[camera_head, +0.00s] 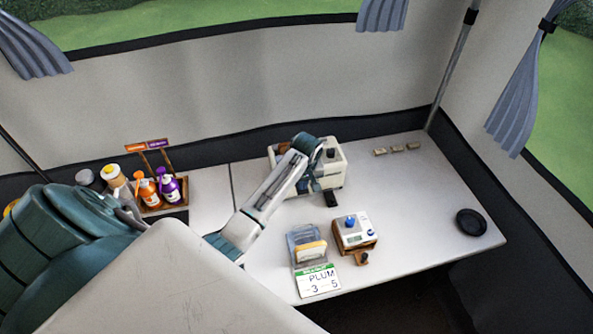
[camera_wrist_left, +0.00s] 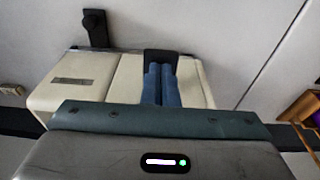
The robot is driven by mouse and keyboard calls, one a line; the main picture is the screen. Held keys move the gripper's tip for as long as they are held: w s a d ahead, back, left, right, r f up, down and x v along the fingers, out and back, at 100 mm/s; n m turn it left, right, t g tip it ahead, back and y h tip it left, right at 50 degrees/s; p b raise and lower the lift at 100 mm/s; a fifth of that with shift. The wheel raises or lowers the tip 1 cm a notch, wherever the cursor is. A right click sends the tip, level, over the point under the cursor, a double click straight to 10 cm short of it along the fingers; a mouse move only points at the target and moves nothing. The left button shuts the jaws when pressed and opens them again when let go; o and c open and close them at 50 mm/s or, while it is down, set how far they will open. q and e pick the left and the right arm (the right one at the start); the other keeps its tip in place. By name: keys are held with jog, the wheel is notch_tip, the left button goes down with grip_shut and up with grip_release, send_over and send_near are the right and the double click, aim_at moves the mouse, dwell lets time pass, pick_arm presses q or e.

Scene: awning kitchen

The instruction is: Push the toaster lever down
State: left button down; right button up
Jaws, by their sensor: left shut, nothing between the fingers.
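The cream toaster (camera_head: 334,174) stands on the white counter near the back wall. It also fills the middle of the left wrist view (camera_wrist_left: 78,85). A black lever-like part (camera_head: 331,199) juts from its front; it shows in the left wrist view too (camera_wrist_left: 95,28). A second black part (camera_wrist_left: 160,58) is at the toaster's edge, by my fingertips. My left gripper (camera_head: 314,185) is shut and empty, its blue fingers (camera_wrist_left: 161,70) reaching over the toaster to this part. I cannot tell if they touch it. The arm hides the toaster's left part. My right gripper is not in view.
A scale-like device (camera_head: 355,230), a clear bread holder (camera_head: 307,243) and a PLUM sign (camera_head: 318,281) stand in front. A bottle rack (camera_head: 165,205) is at the left. Small tan blocks (camera_head: 397,149) and a black disc (camera_head: 471,222) are at the right, with free counter between.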

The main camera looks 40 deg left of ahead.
pick_arm(q)
jog(key=shift+f+b, duration=0.55)
jog(key=shift+f, duration=1.1)
jog(key=shift+r, duration=0.15)
jog(key=shift+r+p, duration=0.95)
jog(key=shift+p, duration=0.35)
jog(key=shift+r, duration=3.35)
jog(key=shift+s+f, duration=0.1)
